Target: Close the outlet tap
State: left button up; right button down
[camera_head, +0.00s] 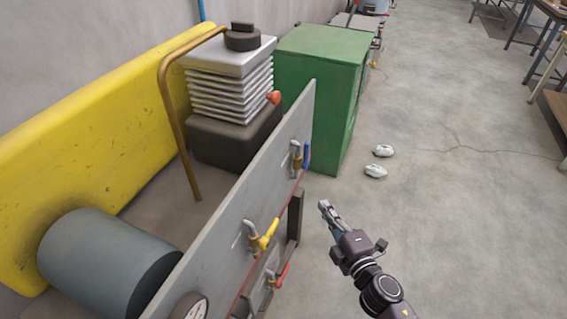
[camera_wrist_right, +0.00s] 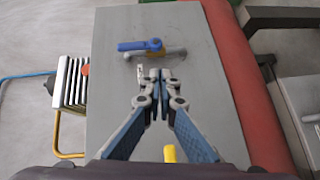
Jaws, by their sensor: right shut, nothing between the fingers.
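A grey upright panel (camera_head: 240,212) carries several small taps. One with a blue handle (camera_head: 307,154) is at its far end, one with a yellow handle (camera_head: 264,236) is nearer, and one with a red handle (camera_head: 282,274) is lower. I cannot tell which is the outlet tap. My right gripper (camera_head: 324,206) is shut and empty, apart from the panel on its right side. In the right wrist view its fingertips (camera_wrist_right: 160,76) appear just below the blue handle (camera_wrist_right: 140,45), which lies crosswise over a brass body. A yellow piece (camera_wrist_right: 169,154) shows at the bottom. My left gripper is out of view.
A green cabinet (camera_head: 322,80) stands beyond the panel, with a ribbed machine (camera_head: 229,80) and yellow tank (camera_head: 95,150) behind it. A gauge (camera_head: 190,307) is at the near end. Two pale objects (camera_head: 379,161) lie on the floor. Open floor spreads right.

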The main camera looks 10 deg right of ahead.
notch_tip(320, 180, up, 5)
jog(key=w+a+n+t+y, duration=0.1)
jog(key=w+a+n, duration=0.1)
jog(key=p, duration=0.1)
send_near(306, 155)
jog(key=w+a+r, duration=0.1)
jog(key=w+a, duration=0.2)
jog(key=a, duration=0.2)
jog(key=shift+w+d, duration=0.95)
jog(key=shift+w, duration=0.3)
jog(key=shift+w+d, duration=0.35)
jog(key=shift+w, duration=0.15)
